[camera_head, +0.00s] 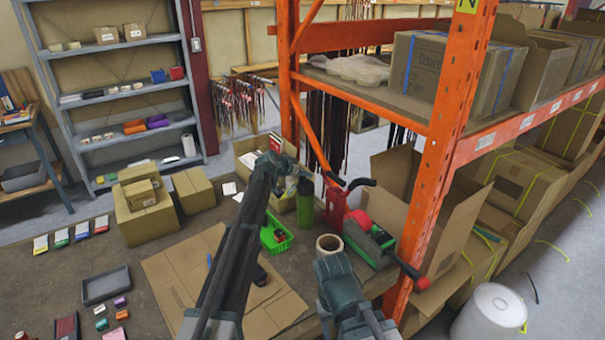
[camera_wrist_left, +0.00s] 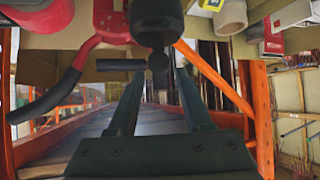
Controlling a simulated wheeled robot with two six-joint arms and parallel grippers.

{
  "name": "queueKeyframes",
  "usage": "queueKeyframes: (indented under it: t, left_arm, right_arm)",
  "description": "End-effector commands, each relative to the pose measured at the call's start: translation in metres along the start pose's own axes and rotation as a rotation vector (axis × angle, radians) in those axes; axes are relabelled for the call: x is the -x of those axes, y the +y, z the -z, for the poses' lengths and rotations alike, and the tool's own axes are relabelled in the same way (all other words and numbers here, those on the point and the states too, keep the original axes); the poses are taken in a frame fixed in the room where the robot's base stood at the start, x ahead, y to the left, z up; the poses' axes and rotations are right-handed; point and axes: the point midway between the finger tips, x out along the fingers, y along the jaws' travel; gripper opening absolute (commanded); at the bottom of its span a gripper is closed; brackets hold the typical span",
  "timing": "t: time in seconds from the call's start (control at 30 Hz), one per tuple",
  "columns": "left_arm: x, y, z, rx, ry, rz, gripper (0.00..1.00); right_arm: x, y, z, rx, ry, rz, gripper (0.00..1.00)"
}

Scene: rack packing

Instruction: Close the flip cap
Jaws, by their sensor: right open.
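An olive-green bottle (camera_head: 305,203) stands upright on the table beside the red tool. My left gripper (camera_head: 290,172) is at its top and partly covers it, so I cannot tell how its flip cap stands. In the left wrist view, the two fingers of my left gripper (camera_wrist_left: 160,75) are apart. A dark cylinder (camera_wrist_left: 156,22) with a small rounded tip shows between and beyond them; it may be the bottle's top, but shadow hides details. My right gripper (camera_head: 333,268) is open, low at the front, near the tape roll.
A red tool (camera_head: 334,202) with black handles stands right of the bottle. A tape roll (camera_head: 328,246), a green basket (camera_head: 276,237) and an open carton (camera_head: 258,160) are close by. The orange rack post (camera_head: 437,165) rises to the right. Flat cardboard (camera_head: 185,265) lies at left.

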Motion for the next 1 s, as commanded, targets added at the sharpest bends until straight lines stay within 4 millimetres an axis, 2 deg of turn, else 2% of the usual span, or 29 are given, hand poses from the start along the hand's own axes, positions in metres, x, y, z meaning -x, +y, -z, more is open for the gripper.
queueKeyframes:
  t: [0.23,0.37,0.57,0.9,1.0]
  left_arm:
    - [0.004,0.0,0.001,0.0,0.0,0.0,0.5]
    - [0.014,0.0,0.001,0.001,0.0,0.001,0.5]
    - [0.046,0.001,0.003,0.0,0.0,0.002,0.5]
    - [0.119,0.001,0.003,0.001,0.0,0.002,0.5]
    - [0.133,0.001,0.002,0.0,0.0,0.001,0.5]
  right_arm:
    - [0.002,0.0,0.0,0.0,0.0,0.0,0.5]
    - [0.009,0.001,-0.001,0.0,0.0,0.0,0.5]
    - [0.029,0.003,-0.002,0.001,0.0,0.0,0.5]
    - [0.071,0.007,-0.004,0.003,0.0,0.0,0.5]
    - [0.078,0.007,-0.005,0.001,0.0,0.0,0.5]
